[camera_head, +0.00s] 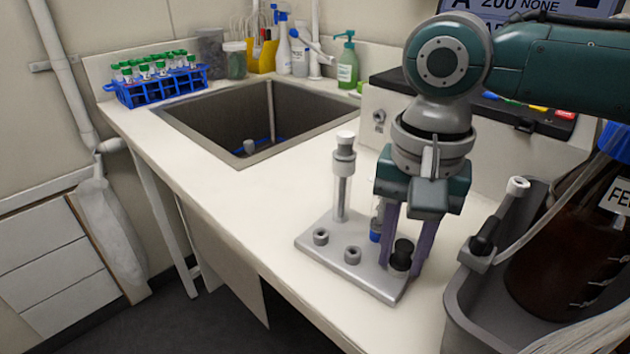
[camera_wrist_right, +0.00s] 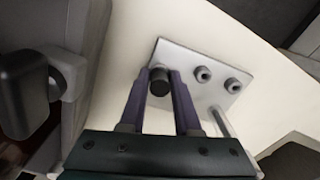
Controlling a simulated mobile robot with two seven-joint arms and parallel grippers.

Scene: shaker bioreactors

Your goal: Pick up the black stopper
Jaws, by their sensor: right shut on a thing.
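The black stopper (camera_head: 403,248) sits upright at the front right corner of the grey metal stand (camera_head: 325,248), its lower part at the stand's socket. My right gripper (camera_head: 405,258) points down over that corner, its purple fingers on either side of the stopper. In the right wrist view the stopper (camera_wrist_right: 159,82) is between the two fingertips (camera_wrist_right: 160,76), and the gripper is shut on it. I cannot tell whether the stopper is clear of its socket. My left gripper is not in view.
A glass tube with a grey cap (camera_head: 343,175) stands on the stand, beside two empty-looking sockets. A grey tub (camera_head: 455,300) with a brown bottle (camera_head: 560,240) is close on the right. The sink (camera_head: 235,115) and blue tube rack (camera_head: 160,88) are farther left.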

